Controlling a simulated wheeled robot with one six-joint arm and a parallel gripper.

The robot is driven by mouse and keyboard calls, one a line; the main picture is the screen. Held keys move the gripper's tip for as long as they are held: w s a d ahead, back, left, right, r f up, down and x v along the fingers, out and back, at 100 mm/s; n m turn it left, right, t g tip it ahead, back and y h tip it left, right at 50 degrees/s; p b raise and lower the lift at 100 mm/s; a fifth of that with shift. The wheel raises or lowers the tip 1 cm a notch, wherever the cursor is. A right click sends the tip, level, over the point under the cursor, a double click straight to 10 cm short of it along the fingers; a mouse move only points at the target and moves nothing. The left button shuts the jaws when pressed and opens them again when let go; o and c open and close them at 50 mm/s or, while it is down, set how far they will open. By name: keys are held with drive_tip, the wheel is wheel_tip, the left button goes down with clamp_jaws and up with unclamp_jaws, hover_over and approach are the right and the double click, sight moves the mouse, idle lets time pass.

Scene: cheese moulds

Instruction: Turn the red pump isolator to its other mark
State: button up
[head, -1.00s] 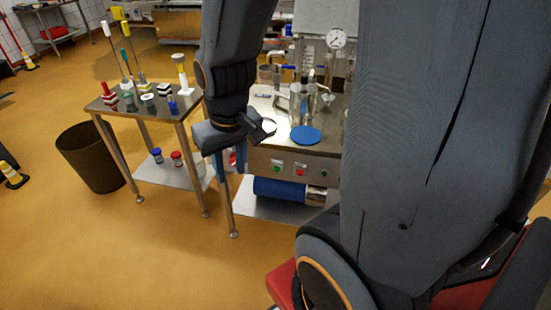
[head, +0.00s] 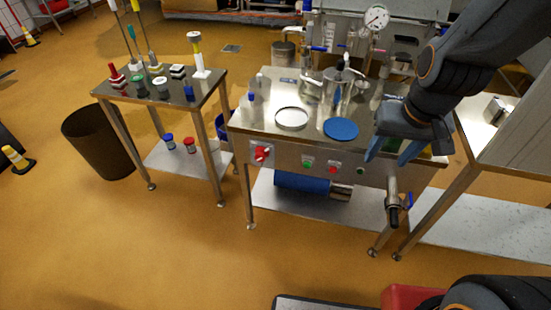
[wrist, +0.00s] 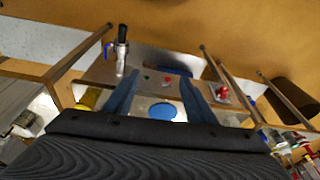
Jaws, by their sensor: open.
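The red pump isolator (head: 261,153) sits on the left end of the steel bench's front panel (head: 285,159). Its knob is red with pale patches around it; it is too small to tell which mark it points at. It also shows in the wrist view (wrist: 221,92), to the right of my right-hand finger. My gripper (head: 392,156) is open and empty in front of the right part of the bench, well to the right of the isolator. Both fingers show in the wrist view (wrist: 160,78), apart, with nothing between them but the bench beyond.
Green and red buttons (head: 307,164) share the panel. A steel outlet with a blue-handled valve (head: 393,200) juts out at the right. A blue disc (head: 341,128) and glassware stand on top. A small side table (head: 160,97) is left.

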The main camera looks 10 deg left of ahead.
drive_tip(key=w+a+f+t+y+b, duration=0.1)
drive_tip(key=w+a+f+t+b, duration=0.3)
drive_tip(key=w+a+f+b, duration=0.8)
drive_tip(key=t+b, duration=0.6)
drive_tip(key=b, duration=0.3)
hover_over(259, 159)
drive_tip(key=s+d, duration=0.3)
drive_tip(key=d, duration=0.3)
wheel_tip(259, 159, down, 13)
drive_tip(key=s+a+f+n+t+h+b, duration=0.1)
drive_tip(key=s+a+f+t+h+b, duration=0.1)
drive_tip(key=s+a+f+t+b, duration=0.5)
drive_tip(key=w, duration=0.3)
drive_tip(key=w+g+b, duration=0.1)
drive_tip(key=w, duration=0.2)
drive_tip(key=w+d+g+b, duration=0.1)
drive_tip(key=w, duration=0.2)
drive_tip(key=shift+r, duration=0.35)
drive_tip(key=c, duration=1)
drive_tip(key=shift+c, duration=0.2)
